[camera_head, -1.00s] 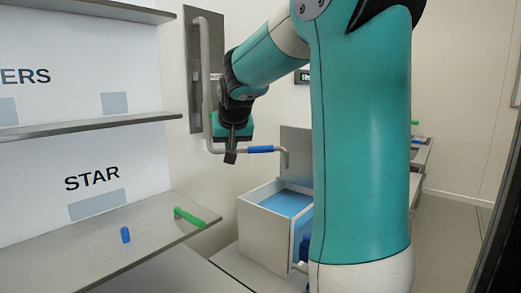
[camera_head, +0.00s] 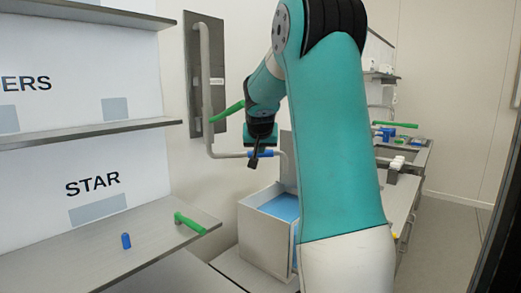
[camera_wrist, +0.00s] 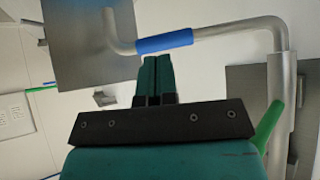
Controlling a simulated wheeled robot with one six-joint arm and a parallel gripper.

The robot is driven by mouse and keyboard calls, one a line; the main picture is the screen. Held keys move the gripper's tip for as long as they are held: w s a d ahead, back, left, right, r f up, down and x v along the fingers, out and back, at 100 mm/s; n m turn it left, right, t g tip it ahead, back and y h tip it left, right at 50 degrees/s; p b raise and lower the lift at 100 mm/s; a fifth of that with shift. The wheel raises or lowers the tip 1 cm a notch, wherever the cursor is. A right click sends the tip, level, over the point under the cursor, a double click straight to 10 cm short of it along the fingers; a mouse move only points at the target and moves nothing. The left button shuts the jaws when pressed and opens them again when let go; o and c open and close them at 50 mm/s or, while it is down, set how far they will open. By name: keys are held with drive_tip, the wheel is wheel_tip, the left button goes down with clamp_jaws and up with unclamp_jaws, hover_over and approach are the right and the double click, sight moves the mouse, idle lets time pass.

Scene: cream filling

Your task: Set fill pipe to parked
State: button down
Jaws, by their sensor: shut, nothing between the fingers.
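The fill pipe (camera_head: 206,90) is a grey tube that runs down the wall plate and bends to the right at the bottom. Its horizontal part carries a blue sleeve (camera_head: 262,153), and its end turns down above an open box. My gripper (camera_head: 253,164) points down at the horizontal part. In the wrist view its fingers (camera_wrist: 153,60) are closed and empty, just below the blue sleeve (camera_wrist: 165,43) in the picture. I cannot tell whether they touch it.
A pale box (camera_head: 240,225) with a blue interior stands below the pipe end. The left shelf (camera_head: 150,235) holds a small blue piece (camera_head: 126,241) and a green handle (camera_head: 188,223). Another bench (camera_head: 425,150) with small items is at the back right.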

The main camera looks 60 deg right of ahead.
drive_tip(key=w+d+f+p, duration=0.2)
drive_tip(key=w+d+f, duration=0.1)
drive_tip(key=d, duration=0.2)
drive_tip(key=shift+w+d+f+p, duration=0.2)
drive_tip(key=shift+w+d+p, duration=0.1)
drive_tip(key=shift+w, duration=0.05)
